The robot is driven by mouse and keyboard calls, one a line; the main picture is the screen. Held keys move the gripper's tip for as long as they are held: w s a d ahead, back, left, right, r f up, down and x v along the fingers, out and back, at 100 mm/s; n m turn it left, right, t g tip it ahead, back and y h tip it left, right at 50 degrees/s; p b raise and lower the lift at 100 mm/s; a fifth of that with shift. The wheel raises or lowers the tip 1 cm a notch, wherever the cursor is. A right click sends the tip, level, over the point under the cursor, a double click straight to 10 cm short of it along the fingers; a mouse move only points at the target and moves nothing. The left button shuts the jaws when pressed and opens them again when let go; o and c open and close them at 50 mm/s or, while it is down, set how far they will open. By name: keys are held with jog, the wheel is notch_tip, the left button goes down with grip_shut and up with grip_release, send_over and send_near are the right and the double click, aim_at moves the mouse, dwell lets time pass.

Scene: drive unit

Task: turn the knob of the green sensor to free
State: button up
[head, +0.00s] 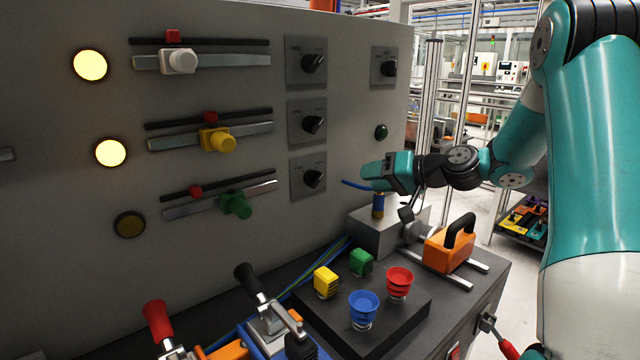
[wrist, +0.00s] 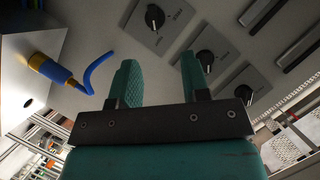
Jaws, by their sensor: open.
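The green sensor (head: 235,204) sits on the lowest rail of the grey panel in the head view. The knob (head: 313,178) in its row is black on a grey plate with markings too small to read; I cannot tell its setting. In the wrist view the upper-left knob (wrist: 155,17) appears to be this one, being nearest the blue cable. My gripper (head: 374,172) is right of this knob in the head view, apart from it. Its teal fingers are spread and empty in the wrist view (wrist: 160,78).
Two similar knobs (head: 313,124) (head: 313,63) sit above, and another (head: 388,68) at upper right. The lamp (head: 130,224) in the green row is dark; two above glow yellow. A blue cable (wrist: 100,72) and connector (wrist: 50,70) are close to my gripper. An orange handled unit (head: 448,250) stands below.

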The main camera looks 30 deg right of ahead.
jog(key=d, duration=0.2)
jog(key=p, duration=0.4)
send_near(319, 180)
jog(key=shift+m+t, duration=0.3)
jog(key=shift+t, duration=0.1)
jog(key=x, duration=1)
jog(key=shift+s+f, duration=0.2)
jog(key=shift+f, duration=0.1)
jog(key=shift+c, duration=0.2)
grip_shut()
